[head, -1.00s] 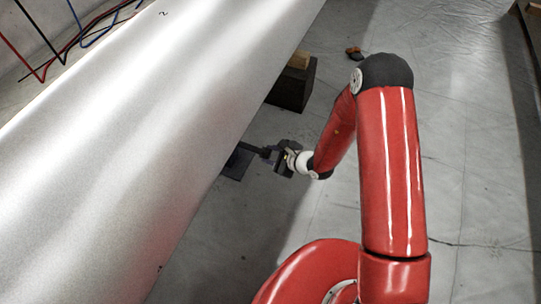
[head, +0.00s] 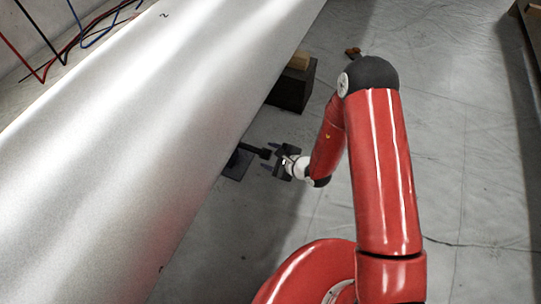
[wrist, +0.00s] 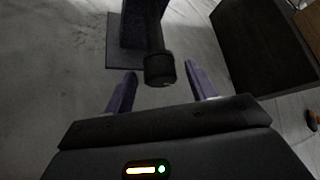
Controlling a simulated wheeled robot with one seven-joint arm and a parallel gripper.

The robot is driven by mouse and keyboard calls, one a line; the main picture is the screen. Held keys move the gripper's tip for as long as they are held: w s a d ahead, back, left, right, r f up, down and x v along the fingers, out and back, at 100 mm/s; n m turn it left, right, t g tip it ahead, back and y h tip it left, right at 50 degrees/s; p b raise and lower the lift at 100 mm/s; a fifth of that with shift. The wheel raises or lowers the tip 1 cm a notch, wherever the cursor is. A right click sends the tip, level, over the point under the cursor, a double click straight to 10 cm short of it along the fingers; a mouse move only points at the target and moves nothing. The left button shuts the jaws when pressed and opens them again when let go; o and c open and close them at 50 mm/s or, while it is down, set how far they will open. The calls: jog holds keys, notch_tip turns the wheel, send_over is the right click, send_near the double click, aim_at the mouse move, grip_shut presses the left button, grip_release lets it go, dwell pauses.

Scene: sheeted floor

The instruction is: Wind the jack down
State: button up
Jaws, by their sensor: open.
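The jack's dark base plate (head: 238,164) lies on the floor at the lower edge of the large silver body, which hides part of the jack. Its dark crank handle (head: 255,150) sticks out to the right. In the wrist view the handle's rounded end (wrist: 160,70) points at me, with the jack's post (wrist: 133,25) behind it. My gripper (head: 270,160) is open just right of the handle end. In the wrist view my gripper (wrist: 160,82) has one finger on each side of the handle end, with gaps between; neither finger touches it.
The large silver body (head: 150,110) fills the left of the head view. A dark block (head: 292,88) with a wooden piece (head: 299,60) on top stands beyond the jack. A small orange-brown object (head: 353,51) lies farther back.

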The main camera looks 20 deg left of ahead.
jog(key=m+g+p, duration=0.2)
jog(key=p, duration=0.1)
jog(key=shift+w+r, duration=0.3)
jog(key=shift+r, duration=0.05)
jog(key=m+g, duration=0.1)
jog(key=g, duration=0.1)
jog(key=m+g+p, duration=0.1)
jog(key=m+g, duration=0.1)
jog(key=m+g+p, duration=0.1)
jog(key=m+g, duration=0.1)
jog(key=shift+w+f+g+y, duration=0.3)
jog(key=shift+c, duration=0.2)
